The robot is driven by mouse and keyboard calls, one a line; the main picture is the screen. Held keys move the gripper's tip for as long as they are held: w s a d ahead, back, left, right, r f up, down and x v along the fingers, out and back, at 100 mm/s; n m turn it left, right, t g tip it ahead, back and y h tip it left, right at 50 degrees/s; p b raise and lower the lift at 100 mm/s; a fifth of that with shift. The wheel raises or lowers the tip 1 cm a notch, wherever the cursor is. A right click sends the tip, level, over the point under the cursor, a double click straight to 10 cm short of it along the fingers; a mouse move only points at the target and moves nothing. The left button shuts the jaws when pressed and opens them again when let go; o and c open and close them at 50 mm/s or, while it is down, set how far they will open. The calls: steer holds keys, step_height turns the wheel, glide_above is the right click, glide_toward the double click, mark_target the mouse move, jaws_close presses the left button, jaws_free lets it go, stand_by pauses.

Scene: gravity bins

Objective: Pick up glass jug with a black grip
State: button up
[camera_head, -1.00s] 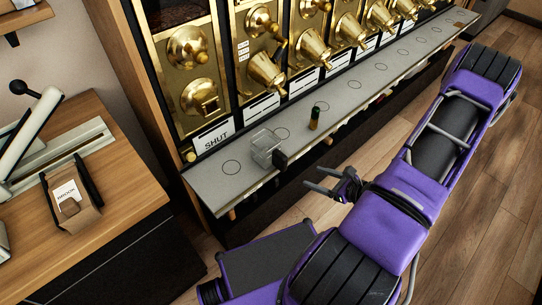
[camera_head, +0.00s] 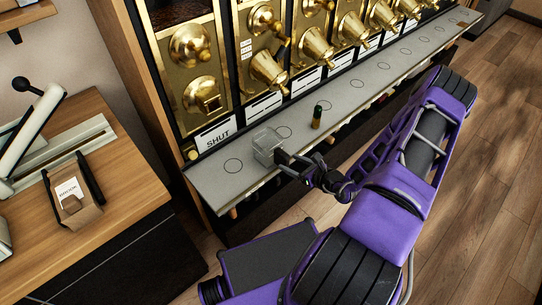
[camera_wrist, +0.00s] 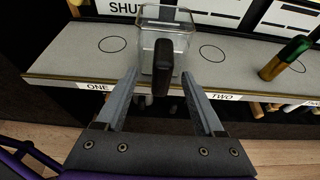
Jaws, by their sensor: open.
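The glass jug (camera_head: 266,142) is clear and square-sided, and it stands upright on the grey shelf below the brass dispensers. In the wrist view the jug (camera_wrist: 150,50) is at the top middle, with its black grip (camera_wrist: 162,68) facing me. My gripper (camera_wrist: 160,85) is open, with one finger on each side of the black grip and a gap showing on both sides. In the head view my gripper (camera_head: 286,165) reaches the jug from the lower right, and its fingers partly hide the grip.
A small dark green and gold bottle (camera_head: 317,117) stands on the shelf (camera_head: 215,190) to the right of the jug. It also shows in the wrist view (camera_wrist: 285,57). Brass dispensers (camera_head: 268,70) rise behind. A wooden counter (camera_head: 120,190) with a paper bag (camera_head: 75,200) is at left.

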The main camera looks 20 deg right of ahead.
mark_target(288, 160)
steer(key=x, duration=0.4)
steer(key=shift+w+d+f, duration=0.1)
steer(key=shift+w+f, duration=0.1)
steer(key=shift+w, duration=0.15)
steer(key=shift+c, duration=0.2)
jaws_close()
steer(key=shift+r, duration=0.1)
stand_by(0.8)
